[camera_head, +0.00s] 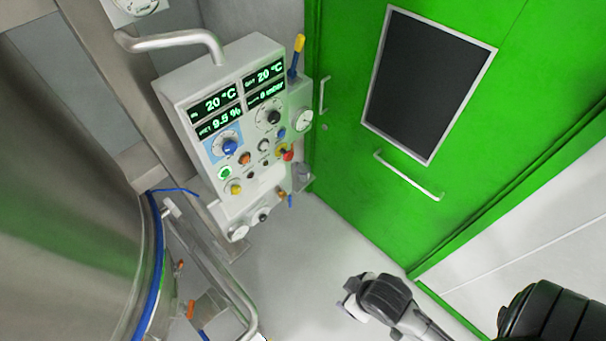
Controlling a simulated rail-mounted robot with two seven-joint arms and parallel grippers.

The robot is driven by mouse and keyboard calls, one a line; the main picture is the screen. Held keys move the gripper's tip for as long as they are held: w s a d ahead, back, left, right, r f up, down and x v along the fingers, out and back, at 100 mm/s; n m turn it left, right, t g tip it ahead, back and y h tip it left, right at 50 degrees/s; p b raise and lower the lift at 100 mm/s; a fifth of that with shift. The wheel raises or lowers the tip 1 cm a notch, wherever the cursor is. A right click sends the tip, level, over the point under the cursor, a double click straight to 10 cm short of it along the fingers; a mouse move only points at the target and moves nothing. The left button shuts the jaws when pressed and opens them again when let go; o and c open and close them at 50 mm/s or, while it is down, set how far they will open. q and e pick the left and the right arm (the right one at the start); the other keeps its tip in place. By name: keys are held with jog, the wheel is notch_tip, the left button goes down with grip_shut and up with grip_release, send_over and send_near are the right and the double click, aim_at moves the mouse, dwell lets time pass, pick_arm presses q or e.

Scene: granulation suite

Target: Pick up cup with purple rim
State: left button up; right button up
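No cup with a purple rim shows in the head view. My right gripper (349,299) is low in the picture, right of centre, above the grey floor. It is small and seen from above, so I cannot tell whether its fingers are open or shut. No object shows in it. My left gripper is not in view.
A grey control panel (205,160) with displays, knobs and gauges stands left of centre. A green door (460,165) with a dark window fills the upper right. A large steel vessel (70,230) with a blue rim is at left. Grey floor (310,260) lies clear between them.

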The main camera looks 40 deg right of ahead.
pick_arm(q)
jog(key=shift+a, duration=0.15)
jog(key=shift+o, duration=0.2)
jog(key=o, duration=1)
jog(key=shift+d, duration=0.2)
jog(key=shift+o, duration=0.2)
